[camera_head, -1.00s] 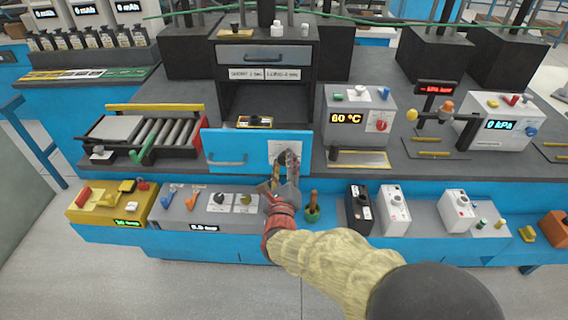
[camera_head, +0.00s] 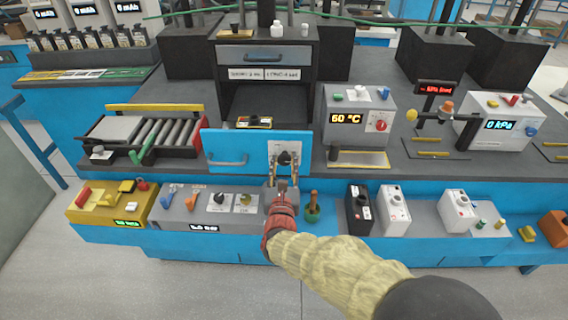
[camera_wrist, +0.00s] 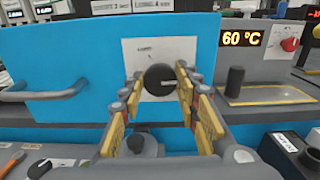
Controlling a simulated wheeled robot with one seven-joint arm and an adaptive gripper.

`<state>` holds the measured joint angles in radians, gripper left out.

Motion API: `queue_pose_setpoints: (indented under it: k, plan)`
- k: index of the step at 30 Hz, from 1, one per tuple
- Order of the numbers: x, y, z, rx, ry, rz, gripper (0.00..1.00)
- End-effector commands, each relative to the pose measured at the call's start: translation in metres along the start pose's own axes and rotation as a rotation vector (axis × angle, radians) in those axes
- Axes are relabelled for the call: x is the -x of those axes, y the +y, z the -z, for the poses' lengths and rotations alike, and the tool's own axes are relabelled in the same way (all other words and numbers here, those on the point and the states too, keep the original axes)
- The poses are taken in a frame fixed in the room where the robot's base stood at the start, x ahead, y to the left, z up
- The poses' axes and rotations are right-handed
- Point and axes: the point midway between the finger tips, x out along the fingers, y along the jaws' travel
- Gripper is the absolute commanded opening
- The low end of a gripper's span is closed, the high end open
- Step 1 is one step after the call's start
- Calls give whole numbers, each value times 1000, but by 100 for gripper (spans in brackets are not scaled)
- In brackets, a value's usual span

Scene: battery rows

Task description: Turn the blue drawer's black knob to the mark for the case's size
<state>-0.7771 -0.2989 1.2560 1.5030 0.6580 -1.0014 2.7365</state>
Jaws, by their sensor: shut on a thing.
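The blue drawer (camera_head: 215,145) stands out below the dark cabinet. Its black knob (camera_wrist: 159,79) sits on a white plate (camera_wrist: 185,48) with small marks I cannot read; a light pointer line on the knob runs roughly sideways. My gripper (camera_head: 285,162) reaches the knob from the front. In the wrist view my gripper (camera_wrist: 160,82) has a fingertip on each side of the knob, shut on it. A yellow and black case (camera_head: 254,122) lies behind the drawer front; its size is hard to judge. Two white labels (camera_head: 263,74) on the cabinet appear to read SHORT and LONG.
The drawer's handle (camera_wrist: 45,92) is left of the knob. A 60 °C box (camera_head: 358,115) stands to the right, with a short black post (camera_wrist: 234,85) before it. A green-based brown-handled tool (camera_head: 313,207) and a grey control panel (camera_head: 180,212) flank my gripper below.

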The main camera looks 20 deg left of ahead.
Motion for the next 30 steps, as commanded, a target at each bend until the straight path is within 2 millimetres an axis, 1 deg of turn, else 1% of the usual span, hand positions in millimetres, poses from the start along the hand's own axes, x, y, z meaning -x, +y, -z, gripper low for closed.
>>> queue_pose_setpoints:
  k: [1, 13, 14, 24, 30]
  plan:
    - [1, -1, 3, -4, 5, 1, 7]
    - [1, -1, 4, -9, 6, 1, 7]
    - [1, -1, 4, -9, 6, 1, 32]
    - [0, 0, 2, -9, 3, 0, 51]
    - [0, 0, 1, -10, 2, 0, 51]
